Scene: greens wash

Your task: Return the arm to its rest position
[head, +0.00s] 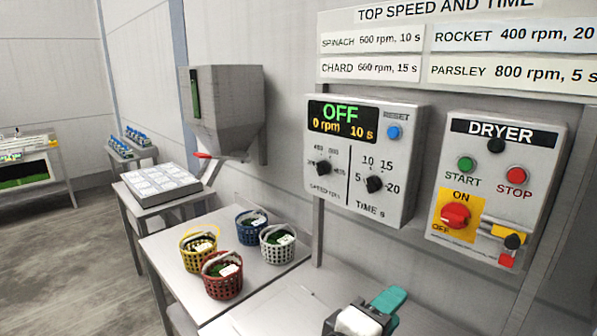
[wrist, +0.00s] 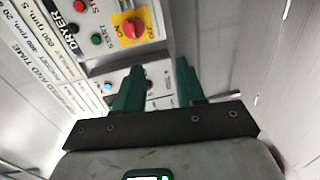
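My gripper (wrist: 160,78) shows in the wrist view with its two green fingers apart and nothing between them. The speed and time panel (head: 400,150) reads OFF, 0 rpm, 10 s. The dryer panel (head: 545,165) has a green START button, a red STOP button and a red rotary switch (head: 455,215) on a yellow plate. In the wrist view the red switch (wrist: 133,28) lies beyond the fingers, apart from them.
Yellow, blue, white and red baskets (head: 222,287) with greens stand on a table (head: 160,250) at centre left. A grey hopper (head: 235,100) hangs on the wall behind. A white tray (head: 160,185) stands further left. Open floor (head: 60,260) is at the left.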

